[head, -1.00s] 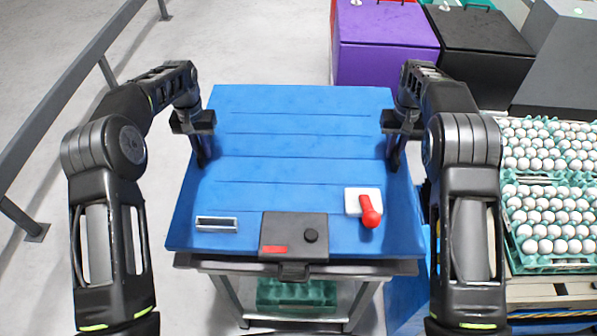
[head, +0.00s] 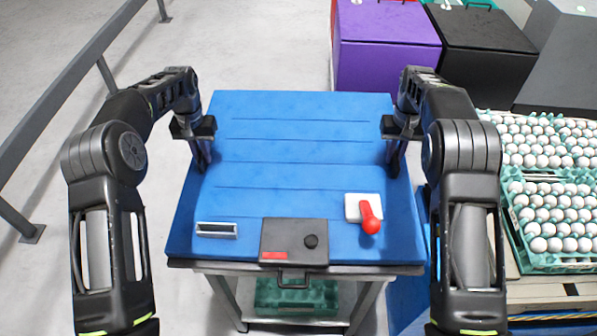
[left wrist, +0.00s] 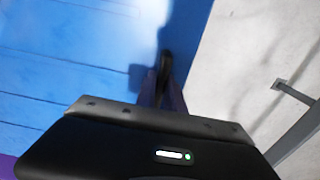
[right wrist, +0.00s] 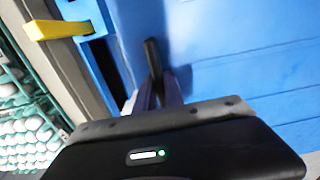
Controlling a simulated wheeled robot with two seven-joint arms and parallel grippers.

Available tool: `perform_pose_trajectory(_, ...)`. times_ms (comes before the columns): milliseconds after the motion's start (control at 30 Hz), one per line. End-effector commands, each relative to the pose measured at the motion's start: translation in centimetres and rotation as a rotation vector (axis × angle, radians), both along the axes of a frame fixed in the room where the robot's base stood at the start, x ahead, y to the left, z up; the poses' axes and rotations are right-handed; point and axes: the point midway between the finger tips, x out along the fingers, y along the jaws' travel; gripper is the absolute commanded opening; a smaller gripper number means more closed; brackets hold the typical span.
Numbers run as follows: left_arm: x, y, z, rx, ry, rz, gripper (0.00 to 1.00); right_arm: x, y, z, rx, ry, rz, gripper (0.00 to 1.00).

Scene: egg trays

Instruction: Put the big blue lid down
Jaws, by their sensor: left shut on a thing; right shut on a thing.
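The big blue lid (head: 290,148) spans the middle of the head view, face up, with grooves across it. Near its front edge are a black box (head: 281,242), a red knob on a white plate (head: 368,215) and a slotted metal plate (head: 216,230). My left gripper (head: 203,158) is shut on the lid's left edge; the lid also shows in the left wrist view (left wrist: 60,55). My right gripper (head: 393,162) is shut on the lid's right edge; the lid fills much of the right wrist view (right wrist: 245,45). Whether the lid touches what is beneath is hidden.
A metal-legged stand (head: 356,300) with a green tray (head: 297,298) low in it shows below the lid. Egg trays (head: 550,262) lie at the right. Purple (head: 385,58) and black (head: 475,50) boxes stand behind. A grey rail (head: 60,95) runs along the left.

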Motion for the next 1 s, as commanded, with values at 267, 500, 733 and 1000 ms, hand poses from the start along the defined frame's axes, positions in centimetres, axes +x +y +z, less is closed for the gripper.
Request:
perform_pose_trajectory(267,0.0,0.1,-0.5,0.001,0.001,0.000,0.26,0.0,-0.1,-0.5,-0.001,0.000,0.000,0.26)
perform_pose_trajectory(500,0.0,0.0,-0.5,0.000,0.000,0.000,0.34,0.0,0.0,-0.5,0.000,0.000,0.000,0.34)
perform_pose_trajectory(733,0.0,0.0,-0.1,0.000,0.000,0.000,0.34,0.0,0.0,-0.5,0.000,0.000,0.000,0.34)
perform_pose_trajectory(1000,0.1,0.0,3.4,0.000,-0.004,0.000,0.34,0.0,0.0,-0.5,0.000,0.000,0.000,0.34)
